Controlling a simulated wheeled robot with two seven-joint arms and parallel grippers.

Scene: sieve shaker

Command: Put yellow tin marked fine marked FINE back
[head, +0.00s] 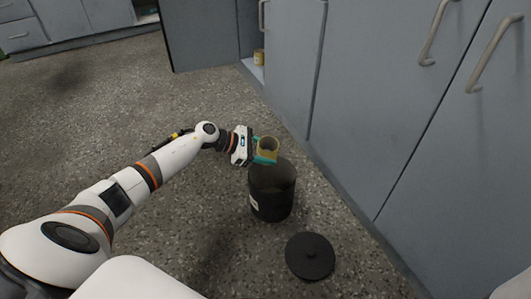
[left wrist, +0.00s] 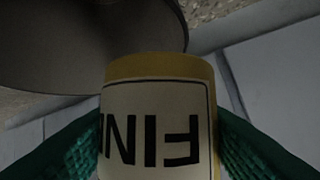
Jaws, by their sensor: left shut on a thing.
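A yellow tin (head: 268,145) is held by my left gripper (head: 264,154), just above the dark bin in the head view. In the left wrist view the tin (left wrist: 160,125) sits between the two green fingers, its pale label showing letters of FINE upside down. The left gripper is shut on it. In the head view the tin's top looks open, and its inside cannot be made out. My right gripper is not in view.
A dark bin (head: 272,194) with a white label stands on the speckled floor; its round black lid (head: 310,257) lies in front of it. Grey cabinets (head: 362,100) line the right. Another yellowish tin (head: 258,57) stands in an open cupboard at the back. Floor at left is clear.

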